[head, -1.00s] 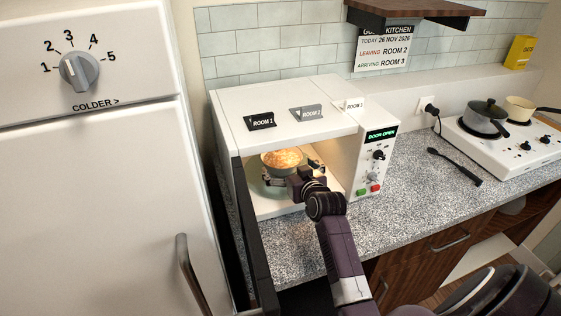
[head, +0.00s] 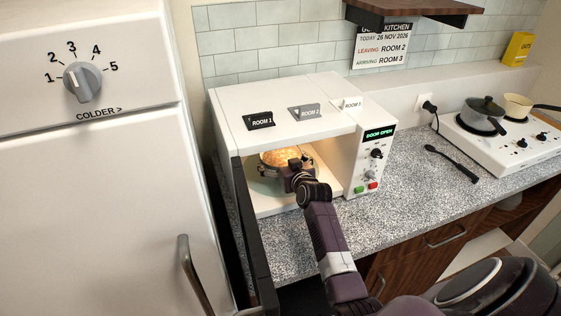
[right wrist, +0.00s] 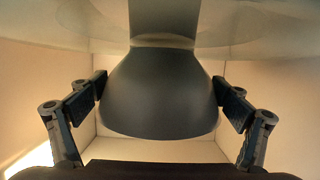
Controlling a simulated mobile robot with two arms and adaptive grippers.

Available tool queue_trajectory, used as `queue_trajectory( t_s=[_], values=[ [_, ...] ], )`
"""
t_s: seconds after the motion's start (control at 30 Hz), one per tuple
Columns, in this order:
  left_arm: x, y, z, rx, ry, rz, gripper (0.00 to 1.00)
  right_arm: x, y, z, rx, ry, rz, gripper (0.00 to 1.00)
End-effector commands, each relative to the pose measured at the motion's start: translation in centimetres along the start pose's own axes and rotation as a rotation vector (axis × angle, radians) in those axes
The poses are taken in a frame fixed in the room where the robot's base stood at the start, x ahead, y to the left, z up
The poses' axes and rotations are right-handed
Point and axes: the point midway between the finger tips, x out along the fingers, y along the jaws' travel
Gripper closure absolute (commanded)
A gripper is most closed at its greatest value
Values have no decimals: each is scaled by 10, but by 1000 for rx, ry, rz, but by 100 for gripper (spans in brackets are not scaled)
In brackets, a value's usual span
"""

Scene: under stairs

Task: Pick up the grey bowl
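The grey bowl (right wrist: 160,95) is inside the open microwave (head: 290,97), with golden-brown food (head: 284,157) in it. It sits on the pale turntable (head: 262,186); from the head view I cannot tell whether it has lifted at all. My right gripper (head: 286,166) reaches in from the front, one finger on each side of the bowl. In the right wrist view, the two finger pads of the right gripper (right wrist: 160,92) meet the bowl's sides with no clear gap. That view appears upside down, with the bowl's foot at the top. My left gripper is not in view.
The microwave door (head: 253,240) stands open on the left, beside the fridge (head: 95,190). The display reads DOOR OPEN. The speckled counter (head: 400,190) is clear right of the microwave, up to a black utensil (head: 452,163) and a hob (head: 505,140) with pots.

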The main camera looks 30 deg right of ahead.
Motion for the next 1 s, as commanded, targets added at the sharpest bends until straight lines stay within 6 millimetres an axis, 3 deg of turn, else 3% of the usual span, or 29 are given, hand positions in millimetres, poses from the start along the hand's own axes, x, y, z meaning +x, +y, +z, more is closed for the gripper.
queue_trajectory(
  t_s=[0.03,0.33,1.0],
  values=[
    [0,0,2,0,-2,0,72,0,0,0,0,0,0,22],
    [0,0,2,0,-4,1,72,0,0,0,0,0,0,54],
    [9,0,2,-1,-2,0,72,-7,0,-13,0,11,0,55]
  ],
)
